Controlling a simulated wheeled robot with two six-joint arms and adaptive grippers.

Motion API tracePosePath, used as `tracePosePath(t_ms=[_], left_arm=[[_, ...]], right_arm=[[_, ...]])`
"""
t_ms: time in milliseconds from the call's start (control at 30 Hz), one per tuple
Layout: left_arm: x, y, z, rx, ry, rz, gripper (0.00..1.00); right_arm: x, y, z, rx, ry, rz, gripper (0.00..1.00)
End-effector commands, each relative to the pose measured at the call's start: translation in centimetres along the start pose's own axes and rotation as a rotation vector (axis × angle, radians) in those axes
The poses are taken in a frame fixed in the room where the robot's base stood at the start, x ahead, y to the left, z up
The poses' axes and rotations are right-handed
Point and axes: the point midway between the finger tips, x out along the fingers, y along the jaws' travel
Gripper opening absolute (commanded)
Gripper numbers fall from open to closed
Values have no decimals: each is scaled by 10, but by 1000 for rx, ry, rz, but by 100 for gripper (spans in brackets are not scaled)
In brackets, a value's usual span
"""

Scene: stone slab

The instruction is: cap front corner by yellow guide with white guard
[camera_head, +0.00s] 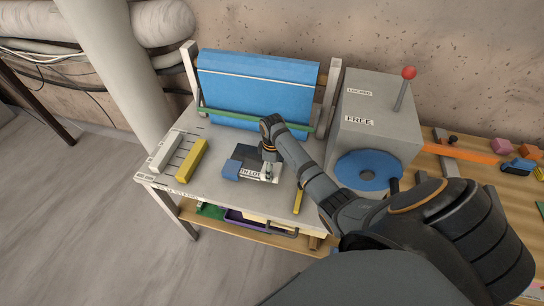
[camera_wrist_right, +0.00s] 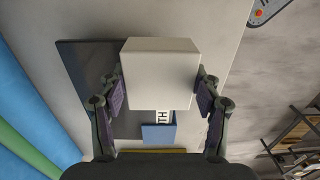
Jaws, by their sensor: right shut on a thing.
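The dark slab (camera_head: 256,153) lies flat on the grey table, with a white lettered label (camera_head: 250,173) at its front. My right gripper (camera_wrist_right: 162,93) is shut on the white guard (camera_wrist_right: 160,72), a pale block between its fingers, over the slab; I cannot tell whether it touches it. A blue guard (camera_head: 231,169) is at the slab's front left corner; it also shows below the white guard in the right wrist view (camera_wrist_right: 160,133). The yellow guide (camera_head: 192,160) stands left of the slab, a little apart from the blue guard. My left gripper is out of view.
A pale bar (camera_head: 165,151) stands left of the yellow guide. A thin yellow strip (camera_head: 299,200) lies right of the slab. A blue panel (camera_head: 258,85) stands in a rack behind. A grey box with a red-knobbed lever (camera_head: 375,125) stands at right.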

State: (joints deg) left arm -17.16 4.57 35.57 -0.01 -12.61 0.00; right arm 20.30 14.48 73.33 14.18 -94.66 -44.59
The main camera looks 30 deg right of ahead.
Motion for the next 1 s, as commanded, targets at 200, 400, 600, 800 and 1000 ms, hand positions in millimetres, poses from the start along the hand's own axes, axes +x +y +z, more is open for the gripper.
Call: tracePosePath(t_ms=[200,400,600,800,1000], left_arm=[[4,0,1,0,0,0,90],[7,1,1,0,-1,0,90],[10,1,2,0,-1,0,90],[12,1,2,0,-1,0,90],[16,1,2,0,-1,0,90]], right_arm=[[6,0,0,0,0,-1,38],[12,0,0,0,-1,-1,38],[16,0,0,0,0,-1,38],[21,0,0,0,0,0,38],[26,0,0,0,0,0,38]])
